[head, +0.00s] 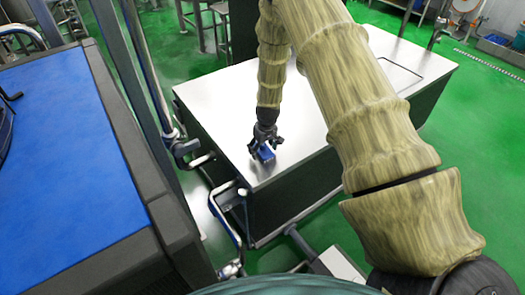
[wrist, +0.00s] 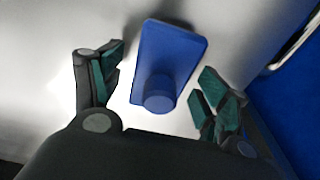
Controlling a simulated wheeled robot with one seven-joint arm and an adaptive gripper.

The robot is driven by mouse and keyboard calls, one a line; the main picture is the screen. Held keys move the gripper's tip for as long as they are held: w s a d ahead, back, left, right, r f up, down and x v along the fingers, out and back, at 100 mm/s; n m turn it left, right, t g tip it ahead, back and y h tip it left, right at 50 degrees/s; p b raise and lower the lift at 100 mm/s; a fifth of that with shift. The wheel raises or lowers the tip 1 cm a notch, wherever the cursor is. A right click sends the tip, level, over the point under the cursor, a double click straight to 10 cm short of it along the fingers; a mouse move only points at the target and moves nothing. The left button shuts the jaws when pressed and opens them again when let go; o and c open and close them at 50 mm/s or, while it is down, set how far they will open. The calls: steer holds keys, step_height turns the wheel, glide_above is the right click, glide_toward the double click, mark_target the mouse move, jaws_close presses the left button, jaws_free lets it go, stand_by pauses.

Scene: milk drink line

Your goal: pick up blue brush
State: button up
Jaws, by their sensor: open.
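The blue brush (head: 264,153) lies on the white tabletop near its front left corner in the head view. In the wrist view the brush (wrist: 170,62) is a flat blue block with a round knob on the near end. My gripper (head: 265,143) is directly above the brush, pointing down. In the wrist view my gripper (wrist: 158,98) is open, with one finger on each side of the brush's near end. Gaps show between the fingers and the brush. The brush's far side is partly hidden by my gripper in the head view.
The white-topped table (head: 215,110) is mostly clear, with a rectangular outline at its far right. Metal pipes (head: 222,215) run along the table's front left side. A blue conveyor surface (head: 65,150) is at the left. Green floor surrounds the table.

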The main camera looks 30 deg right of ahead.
steer(key=c, duration=1.1)
steer(key=shift+c, duration=0.2)
steer(key=shift+r, duration=0.15)
steer(key=shift+r+b, duration=0.55)
steer(key=shift+r, duration=0.4)
steer(key=s+a+r+b, duration=0.1)
steer(key=s+a+b, duration=0.1)
steer(key=s, duration=0.5)
steer(key=s+a+r+b, duration=0.1)
steer(key=s+a+b, duration=0.1)
steer(key=s+a, duration=0.2)
steer(key=s, duration=0.3)
steer(key=shift+s+r, duration=0.4)
